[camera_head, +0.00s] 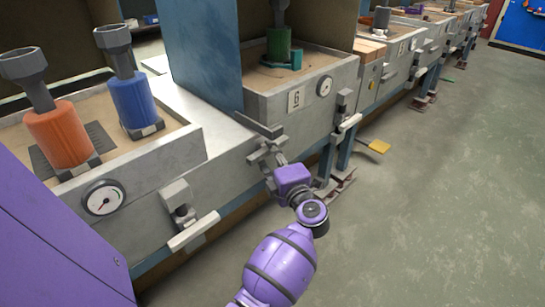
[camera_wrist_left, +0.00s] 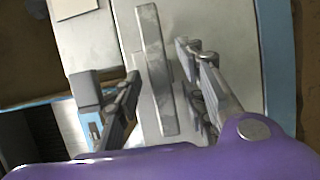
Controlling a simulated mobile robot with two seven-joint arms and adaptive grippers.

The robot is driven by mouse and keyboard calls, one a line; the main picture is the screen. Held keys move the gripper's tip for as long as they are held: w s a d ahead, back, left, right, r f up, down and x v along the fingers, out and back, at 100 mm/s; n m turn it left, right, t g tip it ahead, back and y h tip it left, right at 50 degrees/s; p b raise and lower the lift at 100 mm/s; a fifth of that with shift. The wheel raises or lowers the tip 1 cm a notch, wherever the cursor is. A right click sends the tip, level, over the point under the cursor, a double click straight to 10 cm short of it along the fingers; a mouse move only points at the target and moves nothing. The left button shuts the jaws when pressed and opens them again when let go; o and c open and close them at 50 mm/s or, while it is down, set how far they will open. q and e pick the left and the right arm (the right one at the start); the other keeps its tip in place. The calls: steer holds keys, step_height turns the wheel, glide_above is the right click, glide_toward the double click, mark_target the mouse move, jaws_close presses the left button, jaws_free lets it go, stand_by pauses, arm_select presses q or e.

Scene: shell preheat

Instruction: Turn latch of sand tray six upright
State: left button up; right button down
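Sand tray six (camera_head: 262,103) is a grey box with a "6" label (camera_head: 296,98) and a round gauge (camera_head: 325,86) on its front. A grey bar-shaped latch (camera_head: 258,124) lies slanted, nearer level than upright, at the lower left of that front. My left gripper (camera_head: 267,150) is at this latch. In the left wrist view the latch bar (camera_wrist_left: 157,70) runs between the two spread fingers of the gripper (camera_wrist_left: 158,75), with a gap at the left finger. Contact at the right finger is hard to tell. My right gripper is out of view.
Another grey latch with a pale handle (camera_head: 345,118) is right of the gauge. At the left, a tray (camera_head: 175,154) holds orange (camera_head: 60,133) and blue (camera_head: 135,100) cylinders; a similar handle (camera_head: 194,231) juts below it. A yellow pedal (camera_head: 379,146) is near open floor at right.

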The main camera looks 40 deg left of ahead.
arm_select(q)
steer(key=shift+a, duration=0.1)
jaws_close()
